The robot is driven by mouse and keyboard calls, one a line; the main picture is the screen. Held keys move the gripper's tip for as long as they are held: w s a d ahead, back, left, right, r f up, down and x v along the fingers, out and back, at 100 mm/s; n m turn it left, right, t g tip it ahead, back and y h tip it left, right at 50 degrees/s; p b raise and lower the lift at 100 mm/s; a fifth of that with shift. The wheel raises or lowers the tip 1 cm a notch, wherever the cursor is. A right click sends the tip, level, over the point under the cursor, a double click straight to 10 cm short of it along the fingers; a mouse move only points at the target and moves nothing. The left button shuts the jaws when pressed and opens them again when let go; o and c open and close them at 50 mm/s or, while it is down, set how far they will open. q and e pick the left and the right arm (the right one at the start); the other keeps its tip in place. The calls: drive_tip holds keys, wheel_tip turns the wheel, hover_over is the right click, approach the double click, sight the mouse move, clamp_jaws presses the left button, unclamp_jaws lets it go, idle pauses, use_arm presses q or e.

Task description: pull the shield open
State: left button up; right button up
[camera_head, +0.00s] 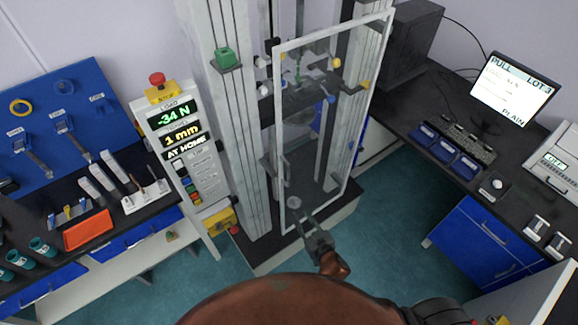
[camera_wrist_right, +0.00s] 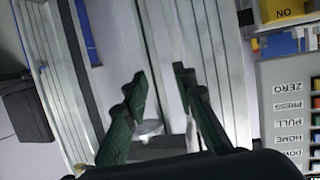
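The shield is a clear panel in a pale frame (camera_head: 279,120), standing upright in front of the test machine's columns. A grey upright handle (camera_head: 284,170) is on its left edge. I cannot tell how far the shield stands open. My right gripper (camera_head: 309,232) is at the shield's lower edge, below the handle. In the right wrist view its two dark fingers (camera_wrist_right: 160,78) are apart, with a pale rounded piece (camera_wrist_right: 150,127) visible between them. I cannot tell whether either finger touches the shield. My left gripper is not in view.
A control panel (camera_head: 180,140) reading "AT HOME" stands left of the machine. A tool bench (camera_head: 120,205) is at the left, and a dark desk (camera_head: 400,110) with a monitor (camera_head: 512,88) is at the right. Clear teal floor (camera_head: 395,220) lies right of the machine.

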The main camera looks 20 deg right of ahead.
sight(289, 174)
wheel_tip(289, 174, up, 20)
drive_tip(key=a+t+p, duration=0.2)
drive_tip(key=t, duration=0.1)
drive_tip(key=shift+t+y, duration=0.3)
drive_tip(key=shift+y, duration=0.1)
drive_tip(key=w, duration=0.4)
drive_tip(key=w+a, duration=0.1)
drive_tip(key=w, duration=0.2)
drive_tip(key=shift+w+r+p, duration=0.1)
drive_tip(key=shift+r+p, duration=0.15)
drive_tip(key=shift+p, duration=0.05)
drive_tip(key=shift+w+a, duration=0.15)
drive_tip(key=shift+w, duration=0.45)
drive_tip(key=shift+c, duration=0.4)
clamp_jaws()
